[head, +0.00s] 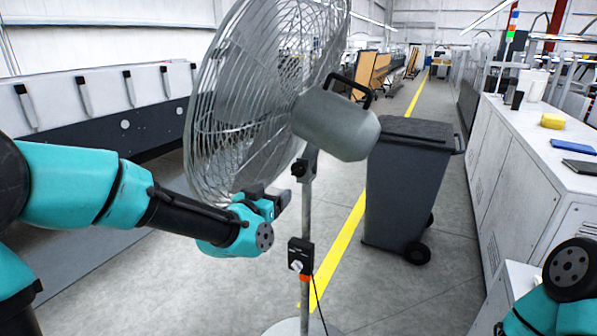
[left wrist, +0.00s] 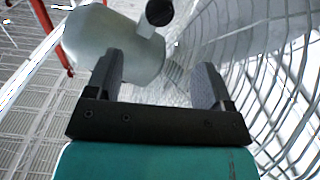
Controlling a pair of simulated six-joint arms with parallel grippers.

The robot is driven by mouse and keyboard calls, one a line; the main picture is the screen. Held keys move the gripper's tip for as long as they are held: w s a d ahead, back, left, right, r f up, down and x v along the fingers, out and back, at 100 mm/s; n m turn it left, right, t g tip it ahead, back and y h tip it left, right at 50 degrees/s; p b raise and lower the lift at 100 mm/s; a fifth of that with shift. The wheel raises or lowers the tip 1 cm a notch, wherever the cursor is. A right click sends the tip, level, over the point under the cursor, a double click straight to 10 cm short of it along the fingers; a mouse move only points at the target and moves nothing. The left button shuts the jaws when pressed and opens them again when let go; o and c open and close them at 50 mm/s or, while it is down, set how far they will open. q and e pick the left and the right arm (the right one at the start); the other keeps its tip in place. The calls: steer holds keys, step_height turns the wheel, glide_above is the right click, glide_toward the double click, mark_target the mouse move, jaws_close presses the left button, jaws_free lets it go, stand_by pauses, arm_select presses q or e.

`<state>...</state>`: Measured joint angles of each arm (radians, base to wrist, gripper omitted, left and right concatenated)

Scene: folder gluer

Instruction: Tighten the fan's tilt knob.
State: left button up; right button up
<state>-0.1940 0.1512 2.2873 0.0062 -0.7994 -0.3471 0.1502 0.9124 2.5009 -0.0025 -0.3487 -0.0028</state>
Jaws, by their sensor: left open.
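The large pedestal fan (head: 337,122) stands in the middle of the head view, its grey motor housing right of its wire cage. The black tilt knob (head: 298,168) sits on the bracket under the housing, at the top of the pole. In the left wrist view the knob (left wrist: 159,12) is at the top, beyond the fingertips and roughly centred between them. My left gripper (head: 271,195) is open and empty, below and left of the knob and apart from it. The left wrist view shows both its fingers (left wrist: 160,78) spread. My right gripper is out of view.
The cage (left wrist: 265,70) runs close along the right finger in the left wrist view. A control box (head: 300,256) is lower on the pole. A grey wheeled bin (head: 408,185) stands behind the fan at right. A white cabinet (head: 520,160) lines the right side.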

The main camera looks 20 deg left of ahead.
mark_target(295, 172)
arm_select(q)
steer(key=w+d, duration=0.1)
steer(key=w, duration=0.3)
steer(key=w+d, duration=0.1)
steer(key=w, duration=0.4)
steer(key=w+d, duration=0.1)
steer(key=w, duration=0.4)
steer(key=shift+w, duration=0.25)
steer(key=c, duration=0.9)
steer(key=shift+m, duration=0.3)
steer(key=m, duration=0.8)
steer(key=shift+a, duration=0.1)
